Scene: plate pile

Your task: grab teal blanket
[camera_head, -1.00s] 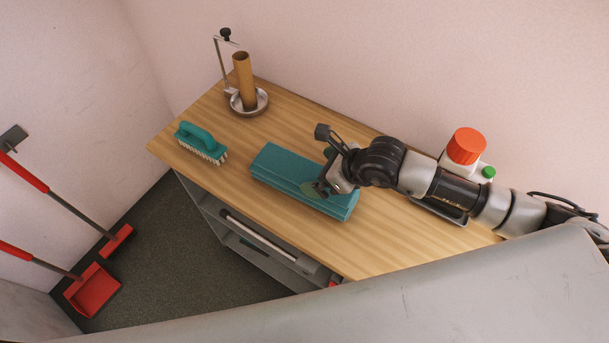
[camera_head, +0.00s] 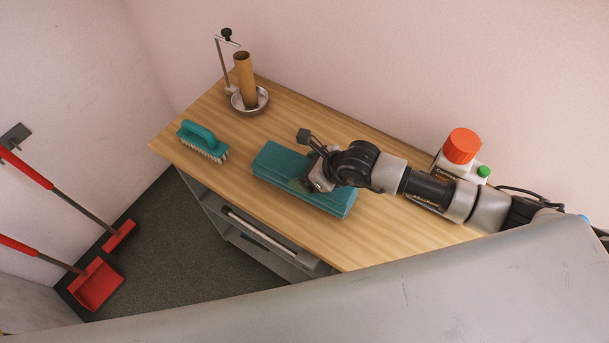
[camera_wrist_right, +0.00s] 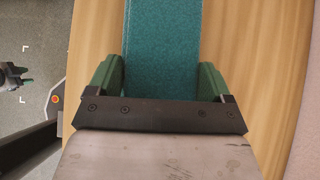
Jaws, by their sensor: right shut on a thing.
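The teal blanket (camera_head: 334,203) lies folded in a flat, long block on the wooden table. My right gripper (camera_head: 305,180) is over its middle, coming from the right, and is shut on it. In the right wrist view the blanket (camera_wrist_right: 162,45) runs between the two green finger pads of my right gripper (camera_wrist_right: 160,82), with a pad against each long side. The blanket still appears to rest on the table top.
A teal brush (camera_head: 203,141) lies left of the blanket on the table (camera_head: 240,118). A holder with a cardboard tube (camera_head: 245,80) stands at the back left. A white bottle with a red cap (camera_head: 462,147) stands behind my right arm. Red tools (camera_head: 96,284) are at the left wall.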

